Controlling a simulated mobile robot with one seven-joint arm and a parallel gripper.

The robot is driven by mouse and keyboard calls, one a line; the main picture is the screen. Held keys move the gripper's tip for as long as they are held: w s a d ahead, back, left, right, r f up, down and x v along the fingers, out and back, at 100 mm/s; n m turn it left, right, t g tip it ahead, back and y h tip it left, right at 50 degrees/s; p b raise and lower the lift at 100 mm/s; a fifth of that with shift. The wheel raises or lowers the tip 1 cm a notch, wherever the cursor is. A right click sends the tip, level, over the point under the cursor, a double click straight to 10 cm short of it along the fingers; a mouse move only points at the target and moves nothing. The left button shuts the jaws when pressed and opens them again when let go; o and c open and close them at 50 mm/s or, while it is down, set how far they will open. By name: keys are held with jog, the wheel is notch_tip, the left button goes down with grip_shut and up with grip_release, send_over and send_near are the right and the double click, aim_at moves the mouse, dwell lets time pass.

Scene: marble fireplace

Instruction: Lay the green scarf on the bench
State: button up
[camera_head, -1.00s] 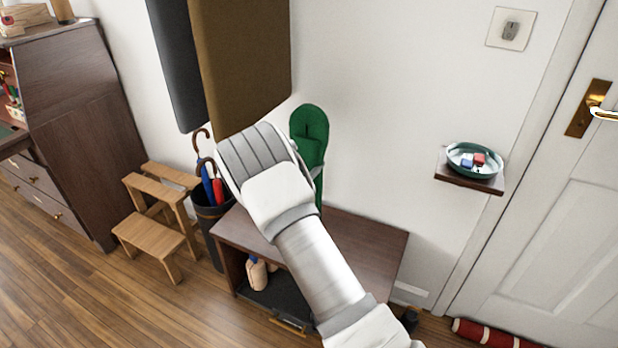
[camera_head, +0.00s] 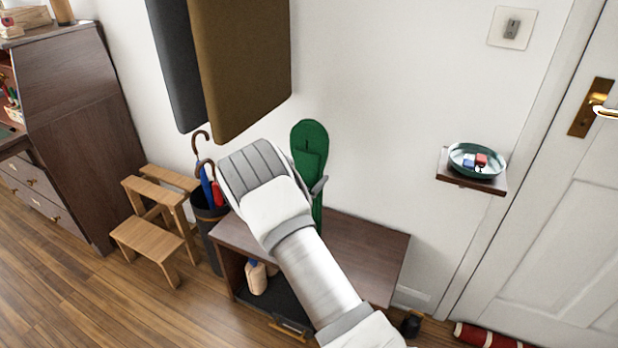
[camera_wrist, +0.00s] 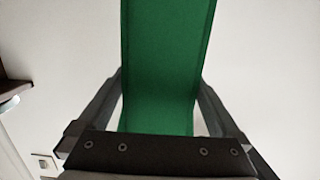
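The green scarf (camera_head: 310,145) hangs as a long folded strip in front of the wall, with its lower part just above or at the back of the bench in the head view; I cannot tell if it touches. The bench (camera_head: 370,250) is dark brown wood, with a bare top partly hidden by my arm. My gripper (camera_head: 317,184) is at the scarf, mostly hidden behind my wrist, with one dark finger showing. In the wrist view the scarf (camera_wrist: 165,60) runs between the two fingers and covers their tips; they appear shut on it.
Dark and brown coats (camera_head: 245,65) hang above left. An umbrella stand (camera_head: 208,235) and step stool (camera_head: 150,235) stand left of the bench. A small shelf (camera_head: 470,183) holds a green dish (camera_head: 462,162).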

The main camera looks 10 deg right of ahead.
jog(key=shift+r, duration=0.15)
jog(key=shift+s+a+r+p, duration=0.1)
jog(key=shift+r+p, duration=0.05)
jog(key=shift+p, duration=0.15)
jog(key=p+v, duration=0.2)
jog(key=v, duration=0.9)
notch_tip(320, 180, up, 11)
jog(key=a+y, duration=0.2)
jog(key=y, duration=0.4)
jog(key=s+r+n+g+y, duration=0.3)
jog(key=s+r+n+y, duration=0.15)
jog(key=s+r, duration=0.5)
jog(key=s+d+r+n+g, duration=0.1)
jog(key=s+d, duration=0.2)
jog(key=s, duration=0.6)
jog(key=s+d+r+g, duration=0.1)
jog(key=s+d+g, duration=0.1)
jog(key=s, duration=0.8)
jog(key=s+d+r+n+g, duration=0.1)
jog(key=s+d, duration=0.2)
jog(key=s, duration=0.6)
jog(key=shift+d+r+n+g+h, duration=0.3)
jog(key=shift+r+n+h, duration=0.05)
jog(key=shift+h, duration=0.1)
jog(key=shift+s, duration=0.15)
